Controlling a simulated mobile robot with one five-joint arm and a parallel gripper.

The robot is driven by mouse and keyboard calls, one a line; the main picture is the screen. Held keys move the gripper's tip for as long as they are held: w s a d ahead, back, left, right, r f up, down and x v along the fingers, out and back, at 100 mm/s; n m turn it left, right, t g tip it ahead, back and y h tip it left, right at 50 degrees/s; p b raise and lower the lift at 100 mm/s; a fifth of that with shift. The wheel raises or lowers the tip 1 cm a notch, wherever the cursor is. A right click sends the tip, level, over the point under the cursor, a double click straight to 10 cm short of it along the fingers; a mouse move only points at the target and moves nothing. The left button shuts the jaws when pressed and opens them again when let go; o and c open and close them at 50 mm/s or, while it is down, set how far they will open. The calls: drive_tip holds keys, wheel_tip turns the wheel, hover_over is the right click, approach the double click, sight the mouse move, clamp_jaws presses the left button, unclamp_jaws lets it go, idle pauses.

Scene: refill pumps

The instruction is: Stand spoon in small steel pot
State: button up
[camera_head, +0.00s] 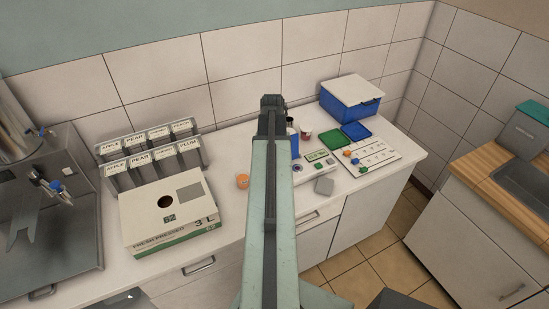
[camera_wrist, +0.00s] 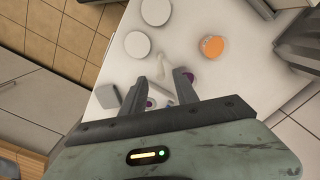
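My gripper (camera_wrist: 160,82) is open in the wrist view, its two dark fingers apart above the white counter. A pale, elongated thing (camera_wrist: 163,68) shows beyond and between the fingertips; I cannot tell whether it is the spoon. I cannot make out a small steel pot in either view. In the head view my gripper (camera_head: 272,103) is at the far end of my raised arm, over the back of the counter; its fingers are not clear there. My arm hides part of the counter.
An orange-topped jar (camera_wrist: 211,47) and two white round things (camera_wrist: 137,44) (camera_wrist: 156,11) stand on the counter. In the head view, a white box (camera_head: 150,220) and labelled bins (camera_head: 150,175) are left of my arm. A blue box (camera_head: 345,102) is at right.

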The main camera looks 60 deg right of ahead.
wheel_tip(320, 180, up, 4)
drive_tip(key=shift+r+p, duration=0.1)
drive_tip(key=shift+p, duration=1.1)
drive_tip(key=shift+f, duration=0.2)
